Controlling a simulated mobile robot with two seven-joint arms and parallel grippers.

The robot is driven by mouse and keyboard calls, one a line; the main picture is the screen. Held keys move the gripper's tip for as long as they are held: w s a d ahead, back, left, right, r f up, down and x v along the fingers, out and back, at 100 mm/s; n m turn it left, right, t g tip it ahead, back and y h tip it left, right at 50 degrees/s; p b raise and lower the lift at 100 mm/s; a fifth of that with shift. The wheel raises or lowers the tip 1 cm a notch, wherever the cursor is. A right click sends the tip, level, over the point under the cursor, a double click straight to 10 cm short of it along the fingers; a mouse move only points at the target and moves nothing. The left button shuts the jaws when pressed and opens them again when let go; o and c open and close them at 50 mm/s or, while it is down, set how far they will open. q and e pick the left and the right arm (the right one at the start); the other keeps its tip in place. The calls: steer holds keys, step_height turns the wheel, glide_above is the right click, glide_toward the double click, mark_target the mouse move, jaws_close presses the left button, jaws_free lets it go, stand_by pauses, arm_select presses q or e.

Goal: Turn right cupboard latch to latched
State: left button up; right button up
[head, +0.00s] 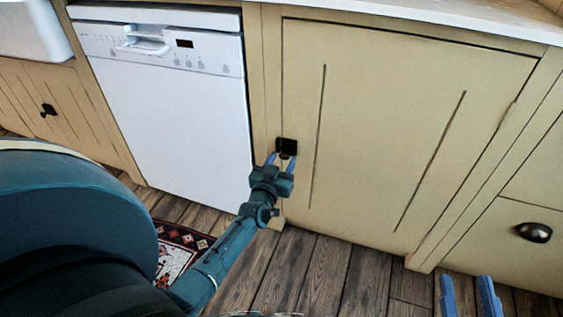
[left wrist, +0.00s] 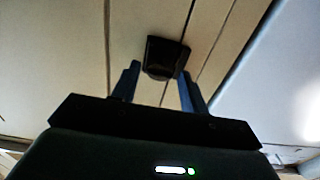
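The right cupboard door (head: 410,130) is a cream panel and looks closed. Its latch is a small dark block (head: 287,146) at the door's left edge. My left gripper (head: 281,161) is at the latch from below, its blue fingers apart on either side of the latch's lower part. The left wrist view shows the dark latch (left wrist: 165,57) at and between the fingertips; I cannot tell whether they touch it. The latch's turn is hard to read, as the fingers partly cover it. My right gripper (head: 468,296) is open and empty at the bottom right.
A white dishwasher (head: 170,95) stands left of the cupboard. A drawer with a dark cup handle (head: 534,232) is at the right, near my right gripper. A patterned rug (head: 178,250) lies on the wooden floor. The floor before the door is clear.

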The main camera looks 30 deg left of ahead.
arm_select(q)
steer(key=c, duration=0.7)
arm_select(e)
steer(key=shift+r, duration=0.1)
